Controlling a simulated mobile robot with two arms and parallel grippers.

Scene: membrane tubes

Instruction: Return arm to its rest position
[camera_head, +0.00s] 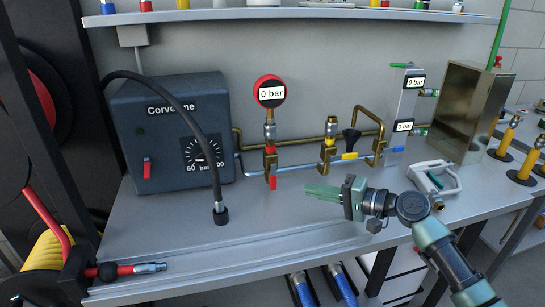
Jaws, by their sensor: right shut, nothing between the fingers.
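My right gripper (325,192) is over the front middle of the bench (290,240), its arm coming in from the lower right. Its green fingers are together, point left and hold nothing. They look clear of the things around them; their exact height above the bench is hard to tell. My left gripper does not show.
A dark "Corverine" box (175,135) with a black hose (205,130) stands left. Behind the gripper run brass pipes (300,143) with a red gauge (270,92) and valves. The front middle bench is clear.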

